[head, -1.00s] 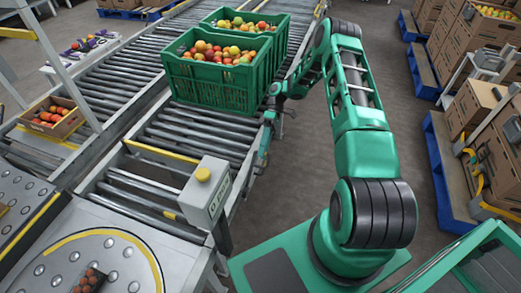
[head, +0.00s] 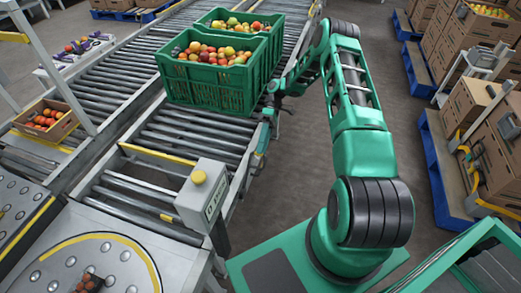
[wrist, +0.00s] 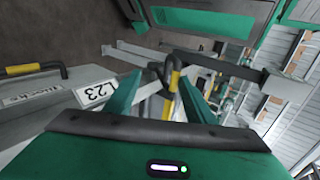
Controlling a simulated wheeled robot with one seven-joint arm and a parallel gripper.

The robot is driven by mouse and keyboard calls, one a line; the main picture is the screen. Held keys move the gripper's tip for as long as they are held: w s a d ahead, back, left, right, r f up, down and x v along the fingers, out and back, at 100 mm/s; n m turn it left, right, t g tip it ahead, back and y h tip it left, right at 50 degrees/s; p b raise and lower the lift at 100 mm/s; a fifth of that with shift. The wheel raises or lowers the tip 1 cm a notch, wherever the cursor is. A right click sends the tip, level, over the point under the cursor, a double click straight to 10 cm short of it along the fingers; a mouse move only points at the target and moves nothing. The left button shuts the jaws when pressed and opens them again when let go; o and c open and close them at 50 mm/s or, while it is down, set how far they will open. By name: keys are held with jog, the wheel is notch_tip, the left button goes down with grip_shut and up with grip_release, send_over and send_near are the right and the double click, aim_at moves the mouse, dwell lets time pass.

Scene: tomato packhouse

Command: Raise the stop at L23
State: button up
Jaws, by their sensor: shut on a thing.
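In the wrist view, a black handle with a yellow band (wrist: 174,82) stands between the fingers of my gripper (wrist: 161,80), which is shut on it. A white plate reading L23 (wrist: 95,92) lies just left of the fingers. In the head view my gripper (head: 269,104) is small and partly hidden, at the conveyor's right side beside the front green crate (head: 208,88). The stop itself cannot be made out clearly, so I cannot tell whether it is up or down.
A second black-and-yellow handle (wrist: 35,69) is on a grey box at the left of the wrist view. Another green crate (head: 245,20) of tomatoes stands behind the front one. A grey control box (head: 203,195) with a yellow button stands nearer.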

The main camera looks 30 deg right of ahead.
jog(key=v, duration=0.9)
jog(key=shift+w+f, duration=0.1)
jog(key=shift+f, duration=0.15)
jog(key=shift+c, duration=0.4)
jog(key=shift+w+d+r, duration=0.25)
jog(key=shift+d+r, duration=0.05)
jog(key=shift+r, duration=0.05)
